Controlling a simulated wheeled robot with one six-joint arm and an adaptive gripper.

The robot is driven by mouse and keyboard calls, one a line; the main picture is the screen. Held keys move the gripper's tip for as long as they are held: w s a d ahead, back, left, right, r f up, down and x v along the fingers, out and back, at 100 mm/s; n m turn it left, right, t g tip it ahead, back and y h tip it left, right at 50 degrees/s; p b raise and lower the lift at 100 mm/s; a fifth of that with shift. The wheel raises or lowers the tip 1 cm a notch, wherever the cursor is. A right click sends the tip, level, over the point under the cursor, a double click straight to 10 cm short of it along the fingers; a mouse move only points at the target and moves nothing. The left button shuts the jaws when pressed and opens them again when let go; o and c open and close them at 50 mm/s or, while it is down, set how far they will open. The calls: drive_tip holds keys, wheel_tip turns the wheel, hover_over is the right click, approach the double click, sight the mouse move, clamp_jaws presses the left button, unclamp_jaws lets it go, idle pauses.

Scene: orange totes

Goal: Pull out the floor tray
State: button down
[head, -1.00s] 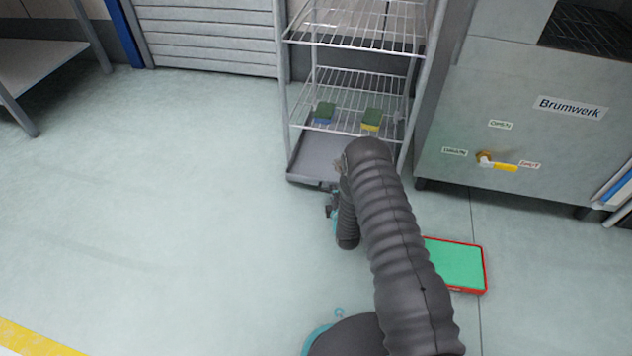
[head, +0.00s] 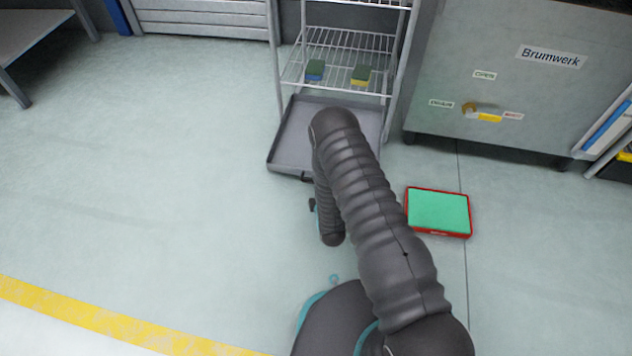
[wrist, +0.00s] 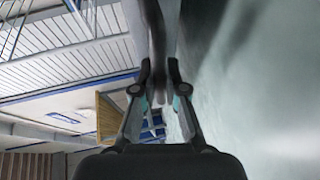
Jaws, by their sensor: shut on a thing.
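The grey floor tray (head: 291,148) lies on the floor at the foot of the wire rack and sticks out in front of it. Its front edge has a dark handle (head: 308,177). My gripper (wrist: 159,88) is shut on the tray's handle in the wrist view, where a dark bar runs up between the two fingers. In the head view my arm hides most of the gripper and the tray's right front part.
The wire rack (head: 337,57) holds two sponges on its lower shelf. A grey Brumwerk cabinet (head: 510,90) stands to the right. A red-rimmed green tray (head: 438,212) lies on the floor right of my arm. The floor at left is clear.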

drive_tip(key=shift+d, duration=0.3)
drive_tip(key=c, duration=1.2)
unclamp_jaws()
drive_tip(key=shift+a, duration=0.25)
drive_tip(key=v, duration=1.2)
